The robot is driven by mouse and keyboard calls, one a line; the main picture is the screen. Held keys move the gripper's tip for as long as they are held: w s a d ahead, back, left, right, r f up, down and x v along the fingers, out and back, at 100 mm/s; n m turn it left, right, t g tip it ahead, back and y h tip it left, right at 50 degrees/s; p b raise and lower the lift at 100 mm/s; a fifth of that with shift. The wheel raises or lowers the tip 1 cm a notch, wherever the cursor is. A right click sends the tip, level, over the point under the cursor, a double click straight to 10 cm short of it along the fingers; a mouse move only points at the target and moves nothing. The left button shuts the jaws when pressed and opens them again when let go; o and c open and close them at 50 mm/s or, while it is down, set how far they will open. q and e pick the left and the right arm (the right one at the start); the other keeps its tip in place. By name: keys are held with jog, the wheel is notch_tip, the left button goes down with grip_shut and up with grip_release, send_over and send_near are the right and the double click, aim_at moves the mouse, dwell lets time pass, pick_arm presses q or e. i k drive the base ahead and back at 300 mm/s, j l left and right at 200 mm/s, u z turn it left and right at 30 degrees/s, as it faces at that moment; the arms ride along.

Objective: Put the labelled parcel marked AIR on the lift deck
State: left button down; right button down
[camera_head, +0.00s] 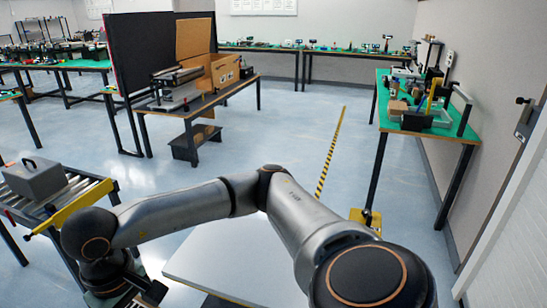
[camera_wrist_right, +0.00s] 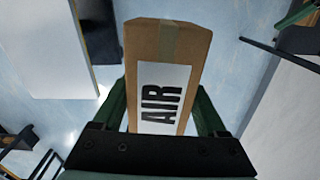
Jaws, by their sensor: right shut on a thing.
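The brown cardboard parcel (camera_wrist_right: 168,45) fills the middle of the right wrist view, with a white label reading AIR and a strip of tape. My right gripper (camera_wrist_right: 163,100) is shut on it, one green finger on each side. In the head view my right arm reaches across to the lower left, with the right gripper (camera_head: 125,292) at the bottom edge; the parcel is not clear there. A flat pale deck (camera_head: 235,262), apparently the lift deck, lies at the bottom middle, partly behind my arm. A pale panel (camera_wrist_right: 45,50) also shows in the right wrist view. My left gripper is out of view.
A roller conveyor (camera_head: 95,190) with a grey handled case (camera_head: 33,179) and a yellow bar stands at the left, close to my right wrist. A bench (camera_head: 215,98) with cardboard boxes stands behind. A green-topped bench (camera_head: 450,130) stands at right. The middle floor is clear.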

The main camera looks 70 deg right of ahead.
aim_at(218, 256)
jog(key=i+l+z, duration=0.15)
jog(key=z, duration=0.25)
jog(key=i+l+z, duration=0.2)
jog(key=z, duration=0.25)
jog(key=i+l, duration=0.2)
jog(key=i, duration=0.15)
jog(key=i+l, duration=0.2)
jog(key=i, duration=0.15)
